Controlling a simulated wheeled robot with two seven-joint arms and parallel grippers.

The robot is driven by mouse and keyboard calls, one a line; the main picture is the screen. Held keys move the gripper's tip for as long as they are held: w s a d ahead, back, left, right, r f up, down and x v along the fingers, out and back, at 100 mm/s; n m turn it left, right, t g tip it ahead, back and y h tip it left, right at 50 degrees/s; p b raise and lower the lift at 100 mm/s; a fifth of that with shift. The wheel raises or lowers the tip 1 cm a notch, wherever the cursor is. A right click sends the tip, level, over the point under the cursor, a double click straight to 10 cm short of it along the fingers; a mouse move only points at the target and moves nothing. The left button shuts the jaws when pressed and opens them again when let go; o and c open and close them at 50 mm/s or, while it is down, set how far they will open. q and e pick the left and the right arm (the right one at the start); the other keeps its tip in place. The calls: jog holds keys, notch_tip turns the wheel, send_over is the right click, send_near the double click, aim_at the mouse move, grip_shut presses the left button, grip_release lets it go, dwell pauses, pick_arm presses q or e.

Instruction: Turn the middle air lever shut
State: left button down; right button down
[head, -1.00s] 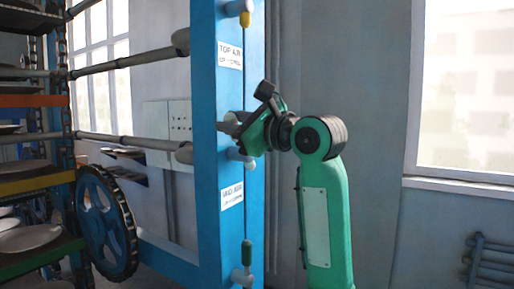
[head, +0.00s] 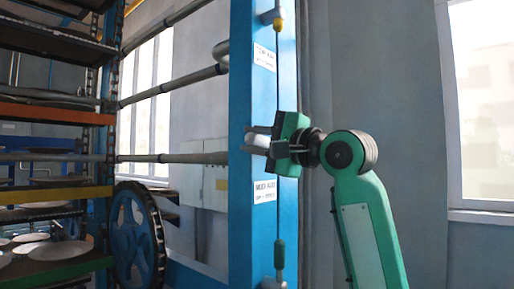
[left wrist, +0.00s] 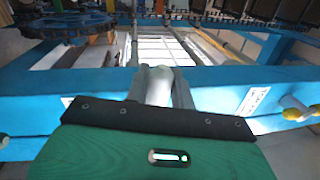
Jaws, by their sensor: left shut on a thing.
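My left gripper (head: 256,141) is at the blue post (head: 243,95), between the label reading TOP AIR (head: 264,57) and the lower label (head: 265,190), which seems to read MIDD. AIR. It is shut on a pale grey round part of the middle air lever (left wrist: 160,84), seen between the fingers in the left wrist view. The rest of that lever is hidden by the gripper. A top lever with a yellow knob (head: 278,22) is above, and a lower lever with a green grip (head: 279,252) is below. My right gripper is in neither view.
Grey pipes (head: 175,88) run across to the post. Plain wall and a window (head: 485,100) are at the right, with free room there.

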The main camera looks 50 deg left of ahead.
pick_arm(q)
jog(key=shift+f+n+b, duration=0.45)
jog(key=shift+n, duration=0.15)
jog(key=shift+f+n+g, duration=0.1)
jog(key=shift+n+g, duration=0.2)
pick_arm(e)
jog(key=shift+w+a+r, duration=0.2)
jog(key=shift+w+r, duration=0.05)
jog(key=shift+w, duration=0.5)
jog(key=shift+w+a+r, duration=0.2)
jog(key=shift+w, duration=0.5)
pick_arm(q)
jog(key=c, duration=1.2)
grip_release()
jog(key=shift+a, duration=0.15)
jog(key=shift+c, duration=0.2)
